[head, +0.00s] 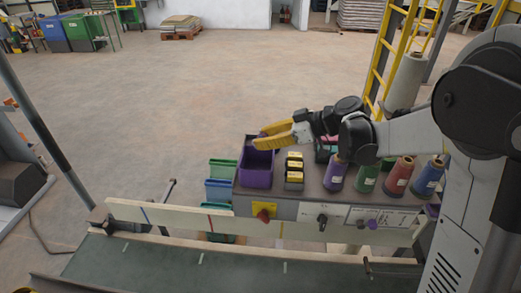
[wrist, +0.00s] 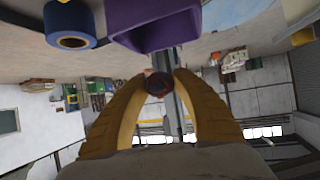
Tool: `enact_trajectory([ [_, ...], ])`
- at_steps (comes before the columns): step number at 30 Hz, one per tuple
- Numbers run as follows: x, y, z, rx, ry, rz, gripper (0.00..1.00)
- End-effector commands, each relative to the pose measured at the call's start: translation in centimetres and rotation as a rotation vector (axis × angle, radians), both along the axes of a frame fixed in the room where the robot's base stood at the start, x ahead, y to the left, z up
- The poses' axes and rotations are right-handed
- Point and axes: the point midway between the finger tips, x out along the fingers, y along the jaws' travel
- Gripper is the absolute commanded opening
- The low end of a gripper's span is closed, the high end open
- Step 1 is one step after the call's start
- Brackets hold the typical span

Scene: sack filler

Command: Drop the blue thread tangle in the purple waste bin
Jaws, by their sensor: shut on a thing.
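The purple waste bin (head: 257,170) stands at the left end of the grey machine top in the head view. It fills the top middle of the wrist view (wrist: 155,25). My gripper (head: 260,142) has yellow fingers and is above the bin's rim in the head view. In the wrist view my gripper (wrist: 159,80) is shut on a small dark round bundle, the thread tangle (wrist: 158,84). The tangle is mostly hidden by the fingers in the head view.
Several thread cones, including a purple one (head: 336,175) and a red one (head: 398,176), stand right of the bin. Green and blue trays (head: 220,188) hang at the left. A yellow ladder (head: 385,55) stands behind.

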Motion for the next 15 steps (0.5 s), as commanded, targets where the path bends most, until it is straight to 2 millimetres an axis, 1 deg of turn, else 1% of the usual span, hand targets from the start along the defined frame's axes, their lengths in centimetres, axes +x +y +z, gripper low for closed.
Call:
enact_trajectory([
  [2,0.0,0.0,0.0,0.0,0.0,0.001,0.2],
  [5,0.0,0.0,-0.5,0.0,0.0,0.002,0.2],
  [8,0.0,0.0,-1.5,0.0,0.0,0.001,0.2],
  [15,0.0,0.0,-4.5,0.0,0.0,0.001,0.2],
])
